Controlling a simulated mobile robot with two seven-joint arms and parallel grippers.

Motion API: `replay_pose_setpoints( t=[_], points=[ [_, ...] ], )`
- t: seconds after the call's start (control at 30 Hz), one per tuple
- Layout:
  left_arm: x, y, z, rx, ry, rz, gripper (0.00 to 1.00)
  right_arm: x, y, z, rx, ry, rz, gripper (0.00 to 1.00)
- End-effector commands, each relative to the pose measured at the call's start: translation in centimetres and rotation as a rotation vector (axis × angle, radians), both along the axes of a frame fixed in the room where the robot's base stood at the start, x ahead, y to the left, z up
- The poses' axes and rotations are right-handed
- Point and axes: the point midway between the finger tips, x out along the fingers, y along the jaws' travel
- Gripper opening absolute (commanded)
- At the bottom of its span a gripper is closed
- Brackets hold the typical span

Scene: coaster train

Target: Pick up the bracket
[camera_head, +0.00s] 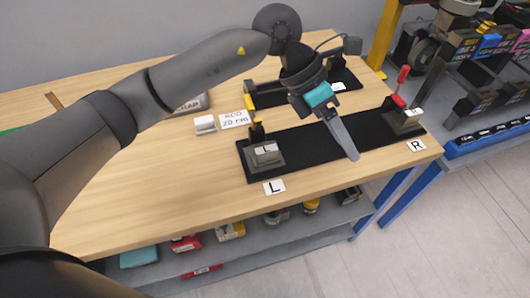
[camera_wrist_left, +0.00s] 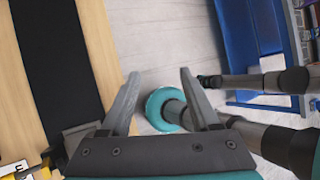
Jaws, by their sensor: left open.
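I cannot make out a bracket for certain in either view. My left gripper (camera_head: 347,150) reaches over the front black strip (camera_head: 312,146) on the wooden table, between its two end fixtures. In the left wrist view its two grey fingers (camera_wrist_left: 160,73) stand apart, with nothing between their tips but floor behind. I do not see my right gripper.
A second black strip (camera_head: 268,95) lies behind, partly hidden by my arm. A white block (camera_head: 205,124) sits beside a rod card (camera_head: 234,119). L (camera_head: 275,187) and R (camera_head: 416,146) cards lie near the front edge. A blue-framed rack stands right. The table's left-front area is clear.

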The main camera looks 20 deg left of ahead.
Motion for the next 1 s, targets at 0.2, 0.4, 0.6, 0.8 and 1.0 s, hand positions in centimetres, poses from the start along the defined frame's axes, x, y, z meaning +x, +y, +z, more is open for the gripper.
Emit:
replay_pose_setpoints(
  t=[0.2,0.4,0.6,0.8,1.0],
  points=[
    [3.9,10.3,-0.8,0.477,-0.075,0.032,0.62,0.0,0.0,0.0,0.000,0.001,0.000,0.50],
    [4.9,14.5,-0.3,0.654,-0.079,0.064,0.62,-0.1,0.0,0.0,0.001,0.001,0.001,0.50],
    [4.8,14.9,-3.5,0.669,-0.072,0.065,0.62,-0.1,0.1,0.1,0.001,0.000,0.001,0.50],
    [4.9,14.8,-7.7,0.666,-0.074,0.066,0.62,-0.1,0.1,0.1,0.001,0.000,0.001,0.50],
    [4.9,14.8,-9.9,0.665,-0.077,0.065,0.62,-0.1,0.1,0.1,0.001,0.000,0.001,0.50]
  ],
)
